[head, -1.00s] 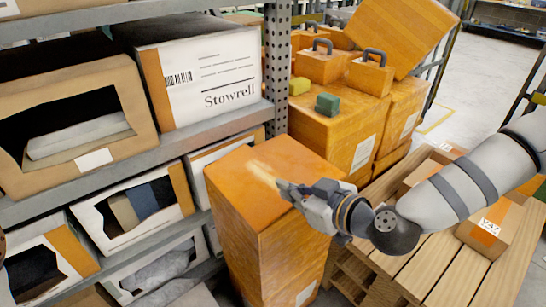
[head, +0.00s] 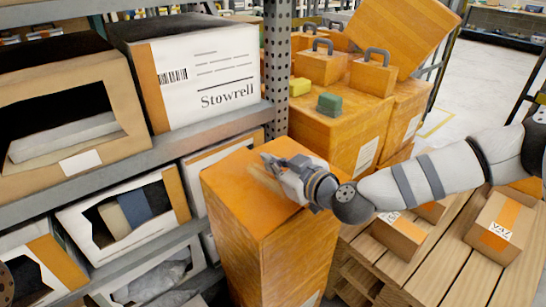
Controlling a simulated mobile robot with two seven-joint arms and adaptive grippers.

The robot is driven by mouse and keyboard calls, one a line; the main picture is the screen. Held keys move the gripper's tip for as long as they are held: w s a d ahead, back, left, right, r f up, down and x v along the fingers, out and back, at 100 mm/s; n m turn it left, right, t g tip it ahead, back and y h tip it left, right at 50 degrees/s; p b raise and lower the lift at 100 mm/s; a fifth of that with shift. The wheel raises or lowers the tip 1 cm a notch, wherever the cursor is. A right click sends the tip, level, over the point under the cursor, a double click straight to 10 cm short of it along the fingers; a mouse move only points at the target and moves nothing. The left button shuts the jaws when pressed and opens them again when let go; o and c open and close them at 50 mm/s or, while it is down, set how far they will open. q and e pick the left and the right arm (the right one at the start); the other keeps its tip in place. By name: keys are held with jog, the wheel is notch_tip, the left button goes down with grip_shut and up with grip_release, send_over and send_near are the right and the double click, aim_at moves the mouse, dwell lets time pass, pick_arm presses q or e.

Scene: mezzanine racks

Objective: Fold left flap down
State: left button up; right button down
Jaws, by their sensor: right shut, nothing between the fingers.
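A tall orange box (head: 265,245) stands upright in front of the rack. Its top looks flat, and no raised left flap shows on it; my gripper hides part of the top. My right gripper (head: 268,162) is shut and empty, at the far part of the box top, coming in from the right. I cannot tell whether its fingertips touch the surface. My left gripper is not in view; a dark rounded part shows at the lower left edge.
Metal shelves (head: 120,165) with open-fronted boxes fill the left, and a perforated post (head: 277,70) rises behind the orange box. Orange cases and boxes (head: 350,130) are stacked behind. A wooden pallet (head: 440,265) with small cartons (head: 490,228) lies at the right.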

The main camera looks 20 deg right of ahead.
dwell(0.3)
jog(key=shift+w+d+f+m+b, duration=0.1)
jog(key=shift+d+f+m+b, duration=0.15)
jog(key=shift+f, duration=0.35)
jog(key=shift+w+d+f+m+b, duration=0.15)
jog(key=shift+f+m+b, duration=0.15)
jog(key=shift+f, duration=0.3)
jog(key=shift+d+f+y, duration=0.15)
jog(key=shift+f+y, duration=0.15)
jog(key=shift+f, duration=0.1)
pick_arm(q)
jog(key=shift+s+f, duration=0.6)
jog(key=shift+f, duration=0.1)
